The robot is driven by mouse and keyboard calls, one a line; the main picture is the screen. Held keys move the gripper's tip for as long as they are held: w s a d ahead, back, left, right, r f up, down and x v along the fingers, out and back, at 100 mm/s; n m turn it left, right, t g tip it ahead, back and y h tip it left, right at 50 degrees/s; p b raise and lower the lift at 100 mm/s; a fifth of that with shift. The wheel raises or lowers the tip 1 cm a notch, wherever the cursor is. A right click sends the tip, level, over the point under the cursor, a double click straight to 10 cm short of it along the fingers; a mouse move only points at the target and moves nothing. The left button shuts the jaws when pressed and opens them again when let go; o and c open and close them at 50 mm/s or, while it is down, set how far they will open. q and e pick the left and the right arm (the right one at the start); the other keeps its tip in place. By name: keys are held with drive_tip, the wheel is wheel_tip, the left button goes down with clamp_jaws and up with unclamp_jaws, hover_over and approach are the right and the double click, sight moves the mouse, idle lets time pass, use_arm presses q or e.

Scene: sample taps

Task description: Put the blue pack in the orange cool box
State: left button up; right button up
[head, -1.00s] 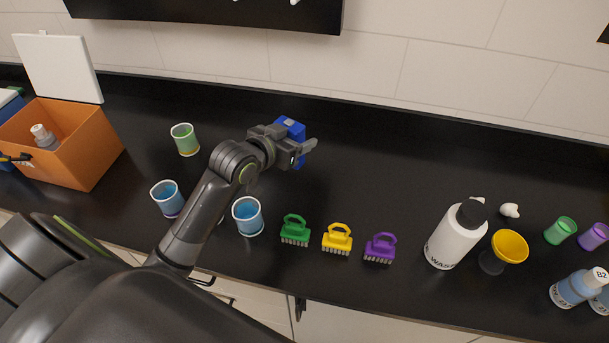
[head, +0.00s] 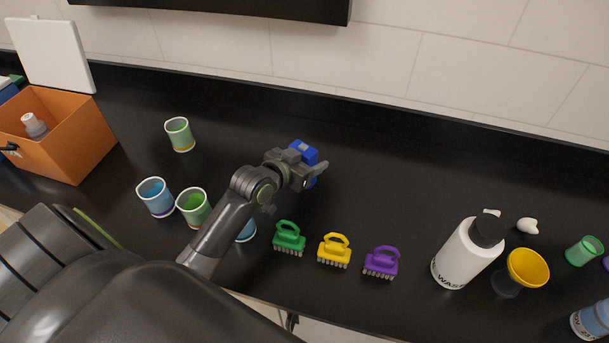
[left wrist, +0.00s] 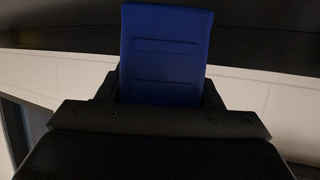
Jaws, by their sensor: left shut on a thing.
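The blue pack (head: 304,150) is held in my left gripper (head: 306,172) over the middle of the dark counter. The gripper's fingers hide part of it. In the left wrist view the blue pack (left wrist: 166,50) stands up from between the jaws of the left gripper (left wrist: 160,95). The orange cool box (head: 75,148) stands open at the far left, with a white lid (head: 54,55) upright behind it. A white-capped bottle (head: 34,126) is inside the box. My right gripper is not in view.
Green (head: 289,238), yellow (head: 335,250) and purple (head: 381,262) brushes line the front. A white wash bottle (head: 465,255) and yellow funnel (head: 526,268) stand right.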

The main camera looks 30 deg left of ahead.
use_arm(q)
drive_tip(key=shift+f, duration=2.4)
drive_tip(key=shift+f, duration=0.1)
drive_tip(key=shift+f, duration=0.15)
drive_tip(key=o, duration=1.1)
